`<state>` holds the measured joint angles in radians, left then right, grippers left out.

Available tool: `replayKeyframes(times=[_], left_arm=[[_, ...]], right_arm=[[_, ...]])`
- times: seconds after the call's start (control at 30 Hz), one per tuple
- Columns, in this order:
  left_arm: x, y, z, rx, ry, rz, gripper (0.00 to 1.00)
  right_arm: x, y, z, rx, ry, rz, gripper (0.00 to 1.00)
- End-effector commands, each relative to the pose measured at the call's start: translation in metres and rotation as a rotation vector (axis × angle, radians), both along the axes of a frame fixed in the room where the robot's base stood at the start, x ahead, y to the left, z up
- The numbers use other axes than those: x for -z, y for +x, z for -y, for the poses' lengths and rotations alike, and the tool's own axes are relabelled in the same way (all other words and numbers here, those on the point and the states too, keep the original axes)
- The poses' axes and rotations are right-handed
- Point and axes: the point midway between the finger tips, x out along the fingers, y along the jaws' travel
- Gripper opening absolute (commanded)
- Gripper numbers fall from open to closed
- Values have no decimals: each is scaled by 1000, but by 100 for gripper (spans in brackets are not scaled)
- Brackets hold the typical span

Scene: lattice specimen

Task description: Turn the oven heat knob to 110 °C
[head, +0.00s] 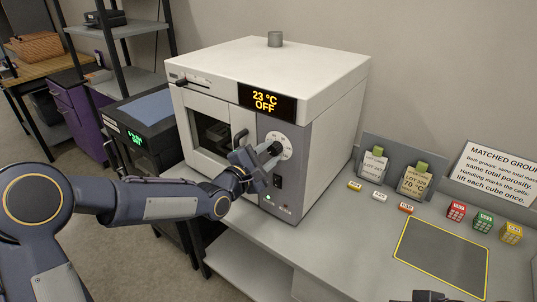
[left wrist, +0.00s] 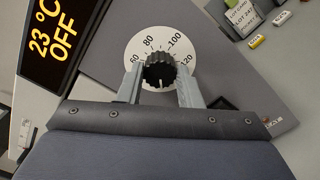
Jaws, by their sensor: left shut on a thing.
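The white and grey oven (head: 325,95) stands on the bench, and its display (head: 267,101) reads 23 °C and OFF in orange. The display also shows at the left of the left wrist view (left wrist: 58,38). The black ribbed heat knob (left wrist: 160,70) sits on a white dial (left wrist: 135,48) with 60, 80, 100 and 120 readable. In the head view the knob (head: 275,148) is partly covered by my left gripper (head: 264,157). This gripper is shut on the knob, one finger on each side. I cannot tell exactly which number the knob points to.
A black switch (head: 278,181) lies below the dial. Right of the oven are card holders (head: 413,183), small coloured cubes (head: 456,211) and a yellow-edged mat (head: 440,258). A dark device (head: 140,130) stands left of the oven. A dark part, seemingly my right gripper (head: 430,296), shows at the bottom edge.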

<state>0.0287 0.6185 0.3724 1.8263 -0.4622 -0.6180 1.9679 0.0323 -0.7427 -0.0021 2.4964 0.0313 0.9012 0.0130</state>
Motion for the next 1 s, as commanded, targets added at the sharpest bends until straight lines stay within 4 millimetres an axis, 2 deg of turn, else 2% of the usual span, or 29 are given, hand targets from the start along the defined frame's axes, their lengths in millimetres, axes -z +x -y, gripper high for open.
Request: replayKeyframes(times=[0.17,0.37,0.7,1.0], left_arm=[[4,0,0,0,40,29,9],[7,0,0,-1,143,105,9],[8,0,0,-1,397,289,9],[7,0,0,-1,627,457,9]], right_arm=[[12,0,0,0,0,0,36],[36,0,0,0,0,0,36],[83,0,0,0,0,0,36],[117,0,0,0,0,0,36]])
